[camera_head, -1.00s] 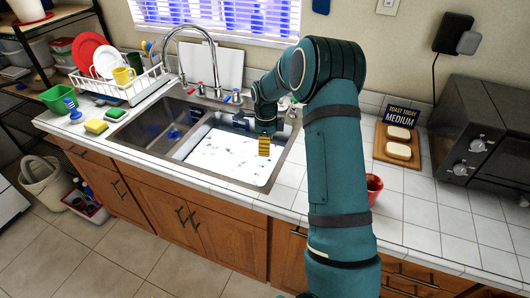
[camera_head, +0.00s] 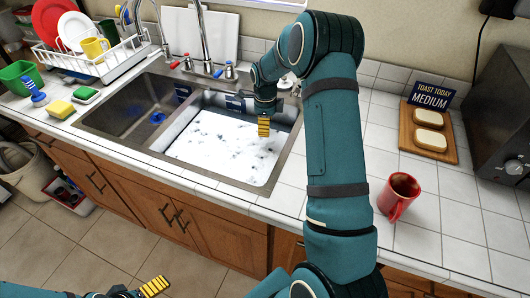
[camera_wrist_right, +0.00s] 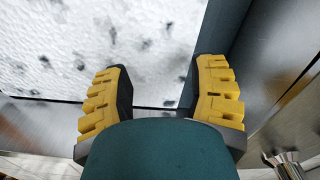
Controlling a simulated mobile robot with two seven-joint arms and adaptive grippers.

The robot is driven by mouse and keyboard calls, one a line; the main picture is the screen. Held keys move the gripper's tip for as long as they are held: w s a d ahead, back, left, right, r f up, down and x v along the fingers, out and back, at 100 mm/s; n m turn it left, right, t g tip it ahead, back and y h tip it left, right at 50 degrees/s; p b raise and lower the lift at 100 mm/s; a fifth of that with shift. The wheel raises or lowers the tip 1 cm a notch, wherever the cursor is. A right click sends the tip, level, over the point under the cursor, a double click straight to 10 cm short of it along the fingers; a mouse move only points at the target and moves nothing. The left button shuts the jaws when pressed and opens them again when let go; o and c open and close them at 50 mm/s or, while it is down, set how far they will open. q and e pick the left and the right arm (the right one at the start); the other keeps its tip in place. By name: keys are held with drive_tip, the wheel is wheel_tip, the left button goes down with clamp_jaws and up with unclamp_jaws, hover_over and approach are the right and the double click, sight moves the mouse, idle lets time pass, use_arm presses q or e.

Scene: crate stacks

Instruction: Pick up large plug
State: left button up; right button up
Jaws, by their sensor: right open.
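I cannot pick out the large plug for sure. A small blue object (camera_head: 157,117) lies on the floor of the left sink basin (camera_head: 128,112) and may be a plug. My right gripper (camera_head: 264,127) is over the right part of the right basin, which has a white, dark-speckled surface (camera_head: 222,146) in it. In the right wrist view my right gripper (camera_wrist_right: 160,98) has its two yellow-tipped fingers wide apart with nothing between them. My left gripper (camera_head: 153,286) shows only partly at the bottom edge, low in front of the cabinets, and its opening is unclear.
The faucet (camera_head: 203,40) rises behind the basins. A dish rack (camera_head: 95,62) stands at the back left, with a yellow sponge (camera_head: 61,109) and a scrub brush (camera_head: 35,92) near it. A red mug (camera_head: 399,194) and a toast board (camera_head: 427,139) stand on the right counter.

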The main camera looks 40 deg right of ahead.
sight(265, 146)
wheel_tip(265, 146, down, 6)
drive_tip(key=shift+f+b, duration=0.2)
drive_tip(key=shift+b, duration=0.3)
wheel_tip(265, 146, down, 5)
drive_tip(key=shift+w+d+b, duration=0.1)
drive_tip(key=shift+w+b, duration=0.05)
drive_tip(key=shift+b, duration=0.5)
drive_tip(key=shift+r, duration=0.1)
clamp_jaws()
